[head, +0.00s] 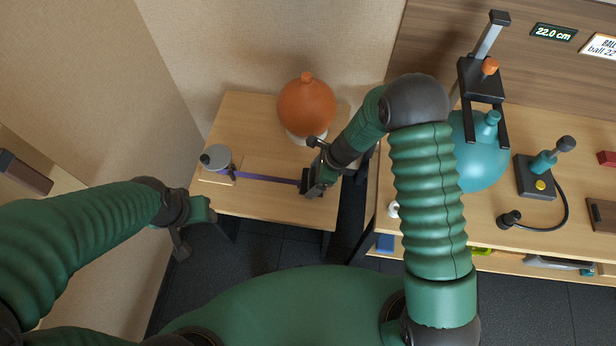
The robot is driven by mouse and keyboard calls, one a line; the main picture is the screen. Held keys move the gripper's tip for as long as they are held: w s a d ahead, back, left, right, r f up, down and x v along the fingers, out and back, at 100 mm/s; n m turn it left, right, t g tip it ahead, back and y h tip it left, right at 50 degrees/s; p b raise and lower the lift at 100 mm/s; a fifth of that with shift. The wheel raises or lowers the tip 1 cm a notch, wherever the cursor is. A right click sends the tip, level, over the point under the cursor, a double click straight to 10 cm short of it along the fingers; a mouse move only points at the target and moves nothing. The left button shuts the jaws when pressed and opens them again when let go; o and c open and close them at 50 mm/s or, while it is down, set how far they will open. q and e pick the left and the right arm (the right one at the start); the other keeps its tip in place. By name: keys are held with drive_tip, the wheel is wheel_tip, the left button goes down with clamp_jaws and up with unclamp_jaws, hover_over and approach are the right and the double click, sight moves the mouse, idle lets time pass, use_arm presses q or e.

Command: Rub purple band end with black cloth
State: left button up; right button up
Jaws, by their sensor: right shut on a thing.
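A purple band (265,178) runs in a straight line over the small wooden table, from a grey round-topped fixture (216,158) on the left to my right gripper (312,187). My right gripper is shut at the band's right end, which its dark jaws hide. My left gripper (181,242) hangs off the table's front left side, away from the band; its jaws are too unclear to judge. I cannot make out a black cloth in this view.
An orange ball (305,107) stands on a pale ring at the back of the small table (250,118). On the right bench are a teal ball (478,165) under a black measuring frame (481,82) and a pump (538,172) with a hose. The small table's front is clear.

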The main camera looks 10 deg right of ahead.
sight(302, 180)
drive_tip(key=shift+w, duration=0.1)
drive_tip(key=shift+w+a, duration=0.1)
drive_tip(key=shift+a, duration=0.25)
drive_tip(key=shift+w+a+f, duration=0.1)
drive_tip(key=shift+w+a, duration=0.05)
drive_tip(key=shift+a, duration=0.4)
drive_tip(key=shift+w+a, duration=0.15)
drive_tip(key=shift+a, duration=0.4)
drive_tip(key=shift+s+d+f, duration=0.1)
drive_tip(key=shift+d, duration=0.4)
drive_tip(key=shift+s+d+b, duration=0.2)
drive_tip(key=shift+d, duration=0.35)
drive_tip(key=shift+s+d+b, duration=0.15)
drive_tip(key=shift+d, duration=0.35)
drive_tip(key=shift+w+a+r, duration=0.15)
drive_tip(key=shift+a+r, duration=0.05)
drive_tip(key=shift+a, duration=0.3)
drive_tip(key=shift+w+a+f, duration=0.1)
drive_tip(key=shift+w+a, duration=0.05)
drive_tip(key=shift+a, duration=0.4)
drive_tip(key=shift+w+a+f, duration=0.1)
drive_tip(key=shift+w+a, duration=0.05)
drive_tip(key=shift+a, duration=0.35)
